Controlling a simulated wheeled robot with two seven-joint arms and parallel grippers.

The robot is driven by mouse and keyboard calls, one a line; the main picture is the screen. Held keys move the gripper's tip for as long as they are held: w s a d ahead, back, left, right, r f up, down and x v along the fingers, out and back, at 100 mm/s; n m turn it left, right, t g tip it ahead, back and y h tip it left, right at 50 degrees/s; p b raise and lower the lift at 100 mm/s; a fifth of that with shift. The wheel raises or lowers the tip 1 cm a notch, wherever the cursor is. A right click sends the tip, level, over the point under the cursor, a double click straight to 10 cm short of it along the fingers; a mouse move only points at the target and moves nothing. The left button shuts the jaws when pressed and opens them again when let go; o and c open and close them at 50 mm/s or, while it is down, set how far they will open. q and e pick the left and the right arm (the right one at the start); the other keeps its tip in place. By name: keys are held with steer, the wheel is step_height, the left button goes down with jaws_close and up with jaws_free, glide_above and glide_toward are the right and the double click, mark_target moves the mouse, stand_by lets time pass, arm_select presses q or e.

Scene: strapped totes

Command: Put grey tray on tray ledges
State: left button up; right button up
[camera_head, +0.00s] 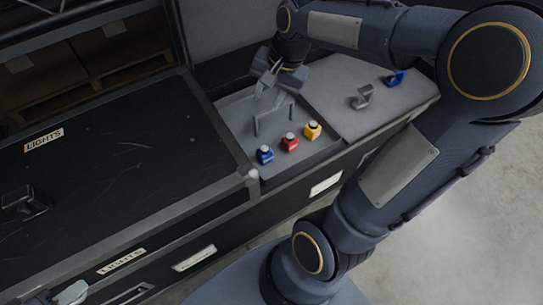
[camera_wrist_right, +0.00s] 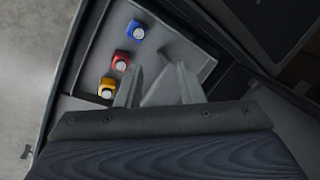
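The grey tray (camera_head: 240,112) has an upright handle (camera_head: 274,113) and sits in a recess of the dark tote, right of the black lid. It carries a blue, a red and a yellow piece along its near side. My right gripper (camera_head: 265,92) is just above the handle, fingers apart; contact cannot be told. In the right wrist view the tray (camera_wrist_right: 185,42) lies beyond the spread fingers (camera_wrist_right: 160,68). I cannot make out the ledges.
A black lid (camera_head: 120,175) labelled LIGHTS covers the left, with a dark latch-like part (camera_head: 22,203) on it. Right of the tray is a grey surface (camera_head: 335,88) with a grey bracket (camera_head: 362,97) and a blue piece (camera_head: 396,79). My right arm crosses the right side.

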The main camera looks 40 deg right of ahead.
steer(key=s+a+n+t+y, duration=0.1)
steer(key=s+a+n+t, duration=0.1)
steer(key=s+a+n, duration=0.7)
steer(key=s+a, duration=0.2)
steer(key=s, duration=0.4)
steer(key=shift+f+n+t+y, duration=0.3)
steer(key=shift+n+t+y, duration=0.1)
step_height(320, 180, up, 29)
steer(key=p, duration=2.9)
steer(key=shift+r, duration=0.1)
